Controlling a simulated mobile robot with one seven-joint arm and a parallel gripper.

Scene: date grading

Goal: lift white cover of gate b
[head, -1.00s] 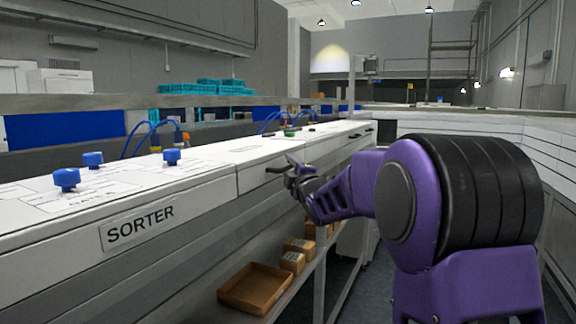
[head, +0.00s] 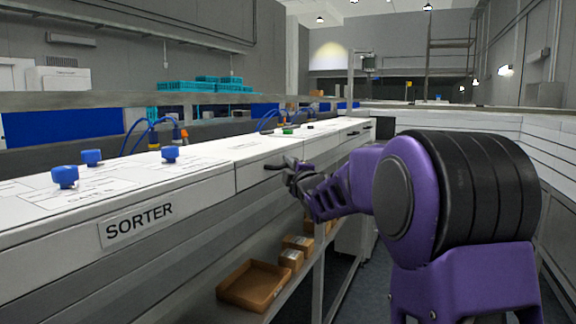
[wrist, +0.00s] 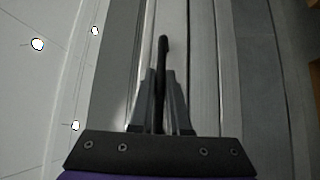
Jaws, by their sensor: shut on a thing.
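The white cover (head: 252,173) is a pale panel on the front edge of the sorter, right of the SORTER plate, and it looks closed, flush with the panels beside it. Its black handle (head: 275,167) sticks out at the front. In the wrist view the handle (wrist: 162,48) runs as a dark bar between the two fingers. My gripper (head: 290,168) is at the handle, and its fingers (wrist: 161,80) are shut on it. The gate lettering on this cover is not legible in either view, so I cannot tell which gate it is.
Blue knobs (head: 65,176) stand on the sorter top (head: 120,183) at the left. Blue cables (head: 140,133) arch behind. An open brown box (head: 254,306) and smaller boxes (head: 297,243) sit on the shelf below. The aisle floor lies to the right.

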